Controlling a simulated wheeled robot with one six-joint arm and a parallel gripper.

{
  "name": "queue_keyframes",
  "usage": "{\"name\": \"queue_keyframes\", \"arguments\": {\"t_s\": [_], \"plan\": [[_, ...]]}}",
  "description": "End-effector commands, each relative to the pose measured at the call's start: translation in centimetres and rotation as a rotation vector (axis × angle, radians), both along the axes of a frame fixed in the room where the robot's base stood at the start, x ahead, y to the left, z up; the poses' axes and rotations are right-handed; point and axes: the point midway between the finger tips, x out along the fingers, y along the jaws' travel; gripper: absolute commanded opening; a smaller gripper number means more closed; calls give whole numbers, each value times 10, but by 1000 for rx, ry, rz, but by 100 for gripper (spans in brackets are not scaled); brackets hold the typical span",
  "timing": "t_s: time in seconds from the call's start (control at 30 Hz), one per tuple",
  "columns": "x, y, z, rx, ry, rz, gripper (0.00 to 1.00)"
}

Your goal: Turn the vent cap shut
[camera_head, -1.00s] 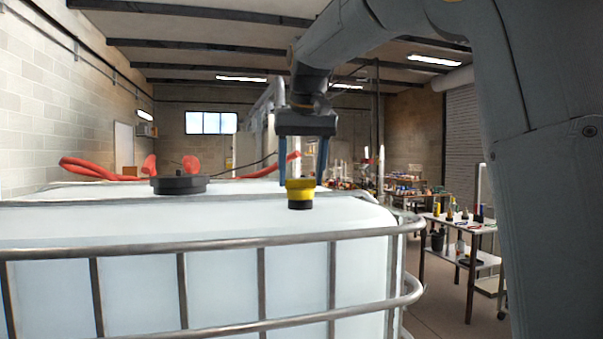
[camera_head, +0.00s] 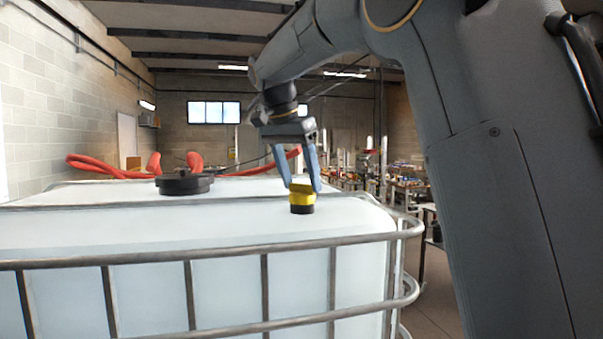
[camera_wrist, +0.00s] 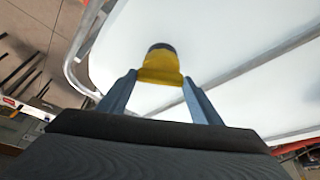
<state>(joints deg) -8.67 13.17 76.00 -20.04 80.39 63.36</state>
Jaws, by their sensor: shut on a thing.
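The vent cap (camera_head: 301,195) is yellow on a black base and sits on top of the white tank (camera_head: 130,225), near its right front corner. My gripper (camera_head: 303,187) reaches down from above, tilted, with its two blue fingers on either side of the yellow part. It is shut on the cap. In the wrist view the yellow cap (camera_wrist: 160,68) shows between and beyond the fingers (camera_wrist: 160,92), its black end at the top. The exact finger contact is hard to see.
A wide black lid (camera_head: 184,184) sits on the tank to the left. A metal rail cage (camera_head: 200,255) runs around the tank's front and right side. Red hoses (camera_head: 95,167) lie behind the tank. Benches with clutter stand at the right back.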

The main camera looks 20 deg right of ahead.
Motion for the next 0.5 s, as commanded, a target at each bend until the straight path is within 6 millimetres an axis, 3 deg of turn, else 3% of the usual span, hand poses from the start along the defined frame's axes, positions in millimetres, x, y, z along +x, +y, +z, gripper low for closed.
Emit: {"name": "queue_keyframes", "arguments": {"t_s": [0.5], "plan": [[4, 2, 3, 1, -3, -450, 36]]}}
